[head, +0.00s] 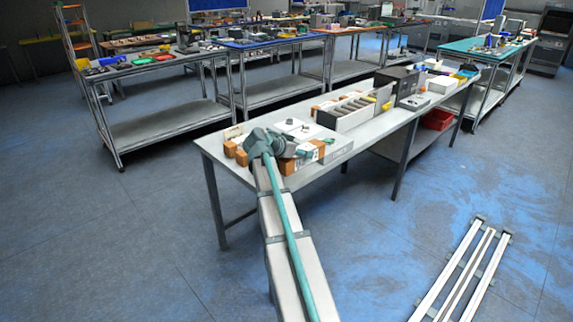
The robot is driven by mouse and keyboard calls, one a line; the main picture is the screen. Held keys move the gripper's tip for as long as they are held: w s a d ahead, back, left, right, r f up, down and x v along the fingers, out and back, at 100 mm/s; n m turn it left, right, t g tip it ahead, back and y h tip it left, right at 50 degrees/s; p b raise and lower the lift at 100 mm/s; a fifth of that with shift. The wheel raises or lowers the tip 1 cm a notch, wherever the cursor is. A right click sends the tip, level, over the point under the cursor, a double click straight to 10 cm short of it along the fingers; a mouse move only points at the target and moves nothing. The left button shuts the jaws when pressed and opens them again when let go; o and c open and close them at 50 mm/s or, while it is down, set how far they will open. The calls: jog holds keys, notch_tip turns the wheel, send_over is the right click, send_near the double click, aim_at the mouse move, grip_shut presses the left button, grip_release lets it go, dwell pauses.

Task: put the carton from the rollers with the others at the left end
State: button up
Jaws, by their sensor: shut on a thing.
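My arm reaches up from the bottom of the picture to the left end of the long grey table (222,146). My gripper (313,148) is small here and partly hidden by my wrist. It appears shut on a brown and white carton (319,150), low over the table; I cannot tell whether the carton touches anything below. Other brown cartons with pale tops, such as this carton (233,146), stand at the table's left end, left of my wrist. The dark rollers (352,106) lie in a pale-sided tray right of and behind my gripper.
A flat pale box (340,147) is beside my gripper. A dark grey box (397,80), a yellow item (384,94) and a small white box (442,85) stand farther along the table. A red bin (437,119) is on the lower shelf. White rails (462,270) lie on the floor.

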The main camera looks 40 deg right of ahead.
jog(key=w+f, duration=0.3)
jog(key=w+f+p, duration=0.1)
jog(key=w+f, duration=0.2)
jog(key=w, duration=0.1)
jog(key=shift+d+f, duration=0.15)
jog(key=shift+f, duration=0.05)
notch_tip(320, 180, down, 3)
jog(key=shift+w+r+p, duration=0.1)
jog(key=shift+r+p, duration=0.05)
jog(key=shift+p, duration=0.4)
jog(key=shift+f, duration=0.4)
jog(key=shift+f, duration=0.2)
jog(key=o, duration=1.6)
jog(key=shift+r, duration=0.2)
jog(key=b+v, duration=0.1)
jog(key=v, duration=1.1)
jog(key=shift+b, duration=0.4)
